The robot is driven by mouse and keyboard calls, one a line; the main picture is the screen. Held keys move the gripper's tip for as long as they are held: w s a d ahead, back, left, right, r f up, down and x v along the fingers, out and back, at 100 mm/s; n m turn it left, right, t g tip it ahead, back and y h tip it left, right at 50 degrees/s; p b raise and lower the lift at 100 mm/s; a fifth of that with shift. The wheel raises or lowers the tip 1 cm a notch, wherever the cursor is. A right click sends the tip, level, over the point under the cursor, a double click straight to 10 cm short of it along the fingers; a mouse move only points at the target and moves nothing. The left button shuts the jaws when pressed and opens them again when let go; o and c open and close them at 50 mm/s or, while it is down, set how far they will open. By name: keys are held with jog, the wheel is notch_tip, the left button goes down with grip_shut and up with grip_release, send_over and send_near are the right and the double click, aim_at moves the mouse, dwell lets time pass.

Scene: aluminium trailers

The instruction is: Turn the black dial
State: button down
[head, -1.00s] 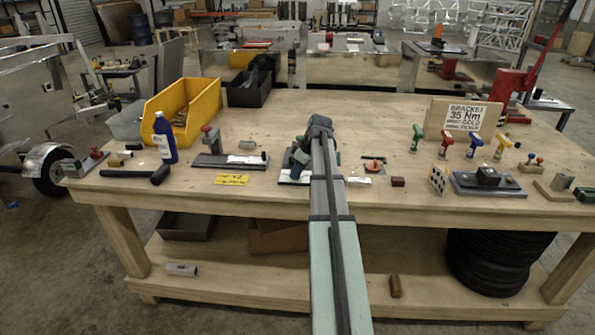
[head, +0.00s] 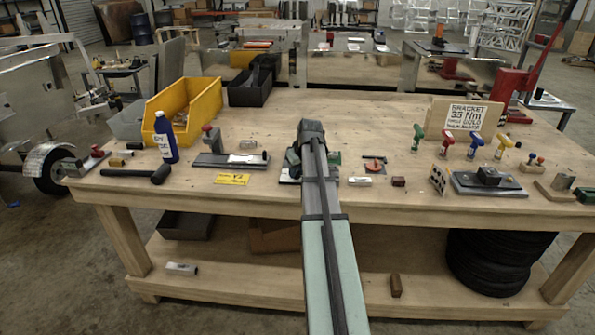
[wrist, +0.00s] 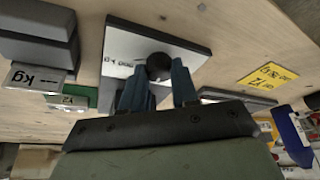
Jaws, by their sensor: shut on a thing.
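The black dial (wrist: 158,66) shows in the wrist view as a round dark knob on a white-topped plate (wrist: 128,32) with dark edges. My gripper (wrist: 158,84) has its two blue fingers on either side of the dial, and it is shut on it. In the head view my arm covers the dial and the gripper. Only a pale edge of the plate (head: 288,179) shows there, left of the arm.
A grey block (wrist: 35,48) and a green-and-white item (wrist: 72,101) lie left of the plate in the wrist view. A yellow label (wrist: 267,75) lies to its right.

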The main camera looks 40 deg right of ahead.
dwell(0.4)
jog(key=c, duration=0.8)
grip_release()
jog(key=shift+c, duration=0.2)
jog(key=v, duration=1.3)
jog(key=shift+r, duration=0.4)
jog(key=shift+a, duration=0.1)
